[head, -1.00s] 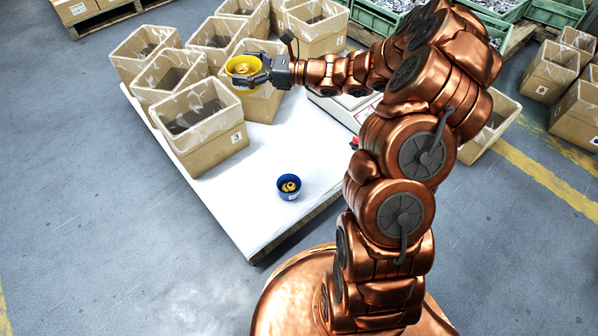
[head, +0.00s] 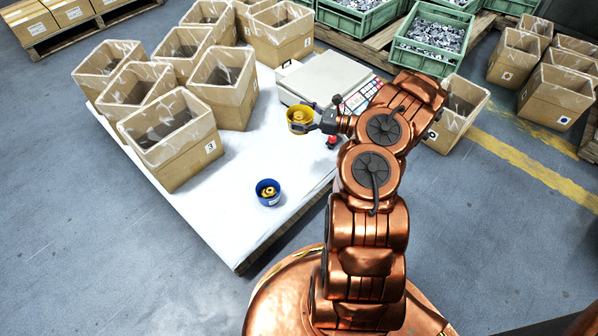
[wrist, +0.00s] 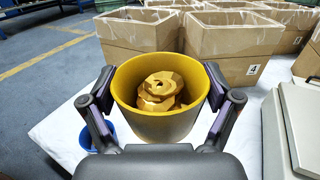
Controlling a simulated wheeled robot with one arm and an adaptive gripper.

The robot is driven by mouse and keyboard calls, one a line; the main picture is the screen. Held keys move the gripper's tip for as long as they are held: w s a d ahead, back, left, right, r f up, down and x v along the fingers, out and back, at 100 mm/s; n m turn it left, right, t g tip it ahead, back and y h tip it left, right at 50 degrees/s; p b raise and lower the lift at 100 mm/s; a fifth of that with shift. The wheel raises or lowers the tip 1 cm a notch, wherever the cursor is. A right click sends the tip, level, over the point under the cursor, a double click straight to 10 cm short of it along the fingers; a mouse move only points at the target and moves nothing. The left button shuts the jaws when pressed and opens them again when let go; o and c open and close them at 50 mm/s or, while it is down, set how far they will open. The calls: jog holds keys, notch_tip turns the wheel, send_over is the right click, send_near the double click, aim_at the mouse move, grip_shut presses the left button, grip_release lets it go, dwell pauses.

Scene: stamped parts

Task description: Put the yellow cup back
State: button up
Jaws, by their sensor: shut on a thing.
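The yellow cup (head: 299,128) is upright between the fingers of my gripper (head: 312,117), in front of the scale. It also shows in the wrist view (wrist: 157,125), with several brass-coloured stamped parts (wrist: 160,90) inside. My gripper (wrist: 160,88) is shut on the cup, one finger on each side. I cannot tell whether the cup's base touches the white table top (head: 235,220) or hangs just above it. A blue cup (head: 268,200) with brass-coloured parts stands nearer the table's front edge; part of it shows behind the left finger in the wrist view (wrist: 86,143).
A scale (head: 318,82) with a keypad (head: 362,95) stands behind my gripper. Several open cardboard boxes (head: 185,160) fill the table's left and back. A red-topped object (head: 332,141) is beside my wrist. The table between the boxes and blue cup is clear.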

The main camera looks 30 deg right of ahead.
jog(key=s+d+f+m+h+b, duration=0.1)
jog(key=s+d+f, duration=0.3)
jog(key=s+f, duration=0.4)
jog(key=s+d+f, duration=0.4)
jog(key=s+f, duration=0.2)
jog(key=f, duration=0.3)
jog(key=shift+t, duration=0.3)
jog(key=b+x, duration=0.2)
jog(key=x, duration=0.3)
jog(key=f+b+x, duration=0.1)
jog(key=x, duration=0.4)
jog(key=b+x, duration=0.2)
jog(key=x, duration=0.3)
jog(key=shift+w+d+f+b, duration=0.1)
jog(key=shift+w+f+b, duration=0.2)
jog(key=shift+w, duration=0.05)
jog(key=shift+w+f, duration=0.2)
jog(key=shift+f, duration=0.05)
jog(key=shift+f+b, duration=1.1)
jog(key=shift+f, duration=0.4)
jog(key=shift+f, duration=0.2)
jog(key=o, duration=1.3)
jog(key=shift+r, duration=0.15)
